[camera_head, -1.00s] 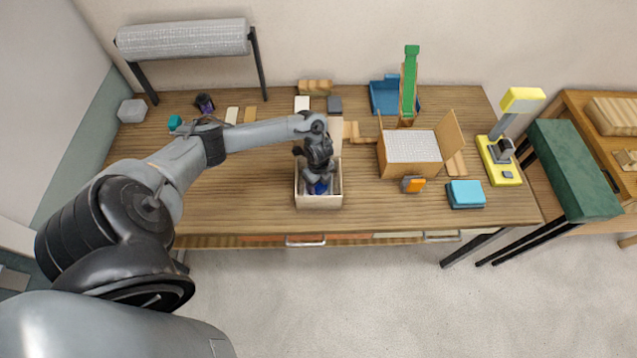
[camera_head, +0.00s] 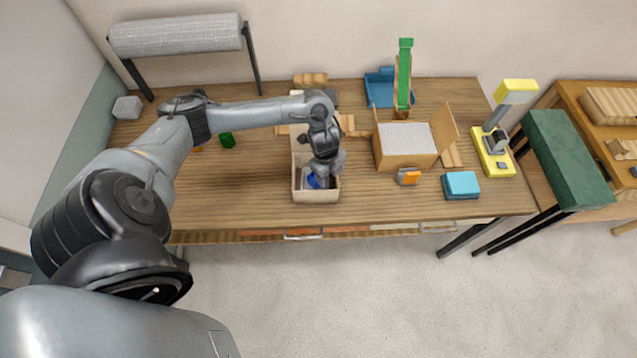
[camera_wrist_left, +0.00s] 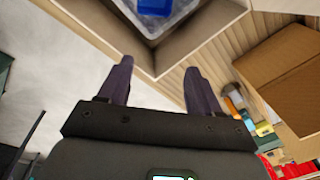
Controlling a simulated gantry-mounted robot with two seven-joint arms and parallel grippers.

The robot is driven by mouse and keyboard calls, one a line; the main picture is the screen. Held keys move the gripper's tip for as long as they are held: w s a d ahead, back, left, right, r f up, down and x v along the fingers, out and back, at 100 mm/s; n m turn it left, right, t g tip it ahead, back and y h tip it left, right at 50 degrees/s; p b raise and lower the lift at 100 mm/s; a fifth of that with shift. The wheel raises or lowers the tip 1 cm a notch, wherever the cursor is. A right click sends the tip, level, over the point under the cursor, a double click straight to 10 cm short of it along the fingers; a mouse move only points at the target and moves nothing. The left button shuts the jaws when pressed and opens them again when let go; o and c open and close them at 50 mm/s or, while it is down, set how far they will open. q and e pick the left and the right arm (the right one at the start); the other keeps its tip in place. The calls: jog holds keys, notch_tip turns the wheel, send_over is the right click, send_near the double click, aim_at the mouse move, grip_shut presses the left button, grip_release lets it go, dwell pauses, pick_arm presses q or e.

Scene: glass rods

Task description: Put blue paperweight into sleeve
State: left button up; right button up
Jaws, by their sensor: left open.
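The blue paperweight (camera_head: 313,181) is in the small open tan box (camera_head: 316,197) at the table's front middle. In the left wrist view, the blue piece (camera_wrist_left: 155,5) is cut off by the top edge. It lies on or in a pale grey piece (camera_wrist_left: 178,22) inside the box walls; this may be the sleeve, but I cannot tell. My left gripper (camera_head: 328,172) is over the box's right part and hides some of it. In its wrist view the two fingers (camera_wrist_left: 158,68) are apart with nothing between them, near the box corner. My right gripper is not in view.
A large open carton (camera_head: 407,158) stands right of the box, with an orange item (camera_head: 408,176) and a blue stack (camera_head: 461,185) in front. A green upright piece (camera_head: 404,75) stands behind it. A padded roll (camera_head: 178,36) is at back left. The table left of the box is mostly clear.

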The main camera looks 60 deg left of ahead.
pick_arm(q)
jog(key=s+d+r+n+t+h, duration=0.15)
jog(key=d+n+t, duration=0.3)
jog(key=d, duration=1.85)
jog(key=s+a+r+n+g+y, duration=0.1)
jog(key=s+r+n, duration=0.1)
jog(key=s+n, duration=0.2)
jog(key=s+a+r+n+g, duration=0.1)
jog(key=s+a+r+n, duration=0.1)
jog(key=s+n, duration=0.3)
jog(key=s+r, duration=0.1)
jog(key=s, duration=0.3)
jog(key=shift+s+a+r+y, duration=0.2)
jog(key=shift+a+r+y, duration=0.1)
jog(key=shift+r+y, duration=0.05)
jog(key=shift+n, duration=0.25)
notch_tip(320, 180, up, 4)
jog(key=p, duration=0.4)
jog(key=shift+r, duration=0.15)
